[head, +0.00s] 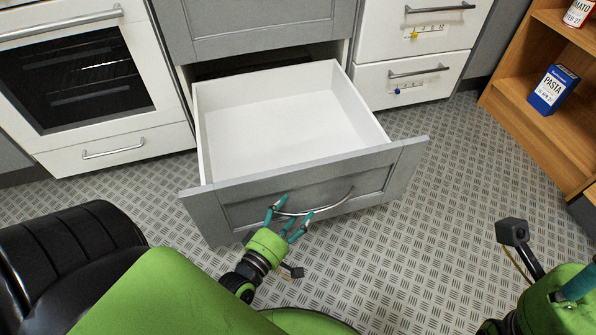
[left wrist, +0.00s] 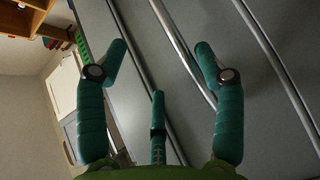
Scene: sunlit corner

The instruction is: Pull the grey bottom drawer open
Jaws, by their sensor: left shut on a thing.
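The grey bottom drawer (head: 230,214) stands pulled far out of the cabinet, and its white inside (head: 285,125) is empty. Its curved metal handle (head: 336,203) is on the front panel. My left gripper (head: 288,213) is at the left part of this handle, with its teal fingers shut on it. In the left wrist view the fingers (left wrist: 163,72) are close to the grey front, with a metal bar (left wrist: 178,45) running between them. My right gripper (head: 576,284) is only partly in the head view at the lower right edge, away from the drawer; its fingertips are cut off.
A white oven (head: 80,80) stands left of the drawer, and white drawers (head: 405,78) stand to the right. A wooden shelf (head: 530,110) with a blue pasta box (head: 553,89) is at the far right. The patterned metal floor (head: 450,180) is clear right of the open drawer.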

